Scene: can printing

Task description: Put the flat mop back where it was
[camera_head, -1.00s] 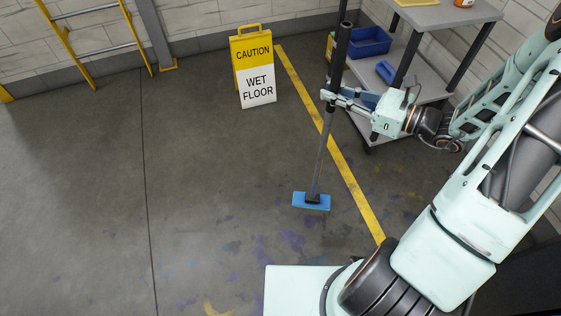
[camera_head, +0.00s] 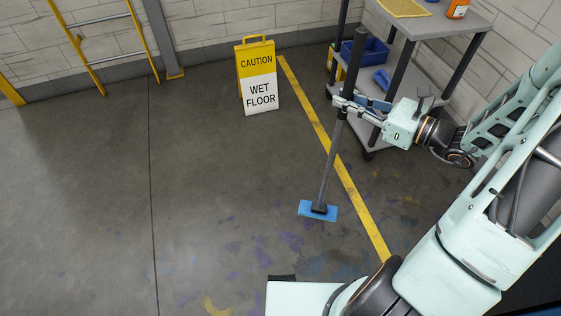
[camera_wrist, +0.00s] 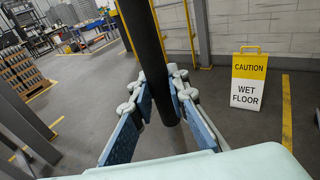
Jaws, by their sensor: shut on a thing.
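The flat mop has a dark pole and a blue flat head (camera_head: 318,211). In the head view it is nearly upright, its top leaning right, with the head low over the floor left of the yellow line. I cannot tell whether the head touches the floor. My gripper (camera_head: 343,104) is shut on the upper part of the pole. In the wrist view the dark pole (camera_wrist: 148,45) runs between the blue-padded fingers of my gripper (camera_wrist: 163,98). The mop head is hidden there.
A yellow and white wet floor sign (camera_head: 257,76) stands left of the mop. A grey cart (camera_head: 435,22) with a blue bin (camera_head: 375,50) stands behind my gripper. A yellow ladder (camera_head: 100,45) leans at the back left. The floor at left is clear.

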